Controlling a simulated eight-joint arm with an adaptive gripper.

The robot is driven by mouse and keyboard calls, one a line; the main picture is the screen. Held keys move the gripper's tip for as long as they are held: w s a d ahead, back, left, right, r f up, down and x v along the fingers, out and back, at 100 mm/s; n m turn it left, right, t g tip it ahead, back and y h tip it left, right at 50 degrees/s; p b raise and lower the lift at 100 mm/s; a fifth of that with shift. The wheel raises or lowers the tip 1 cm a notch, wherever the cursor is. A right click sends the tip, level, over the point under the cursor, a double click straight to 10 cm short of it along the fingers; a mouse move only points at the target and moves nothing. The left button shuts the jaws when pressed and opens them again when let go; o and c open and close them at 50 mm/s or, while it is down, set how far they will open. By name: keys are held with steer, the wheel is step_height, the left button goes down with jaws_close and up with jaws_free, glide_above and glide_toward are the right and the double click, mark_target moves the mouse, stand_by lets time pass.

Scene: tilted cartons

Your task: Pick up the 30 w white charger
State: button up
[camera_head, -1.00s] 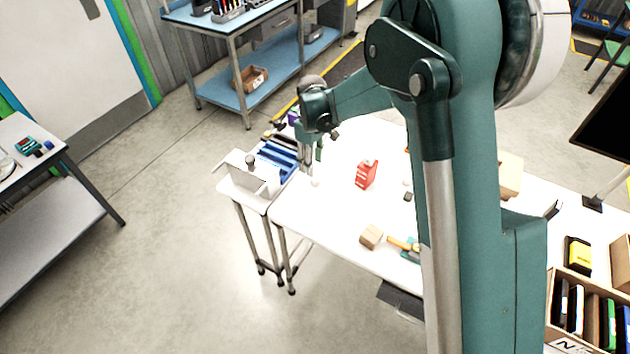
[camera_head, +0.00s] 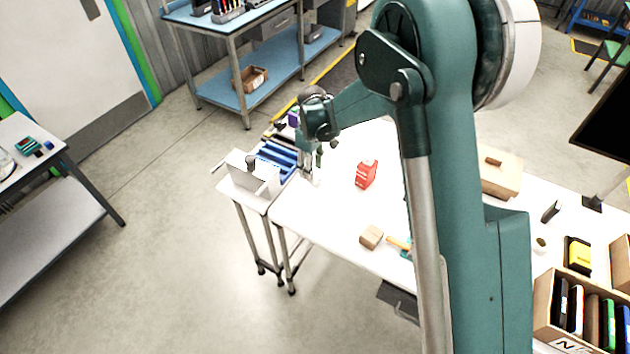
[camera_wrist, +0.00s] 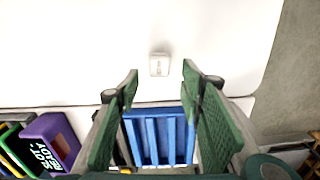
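The white charger (camera_wrist: 159,65) is a small pale block with darker marks on its face. It lies on the white table in the wrist view, just beyond my fingertips and roughly centred between them. My gripper (camera_wrist: 160,82) is open, with two green-padded fingers spread apart and nothing between them. In the head view my gripper (camera_head: 311,168) hangs over the table's left end. The charger is too small and close to the gripper to make out clearly there.
A blue slatted rack (camera_wrist: 158,137) lies below the fingers in the wrist view, with a purple box (camera_wrist: 50,140) to its left. Bare white tabletop surrounds the charger.

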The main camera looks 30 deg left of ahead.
steer(key=shift+w+a+f, duration=0.1)
steer(key=shift+f, duration=2.15)
steer(key=c, duration=1)
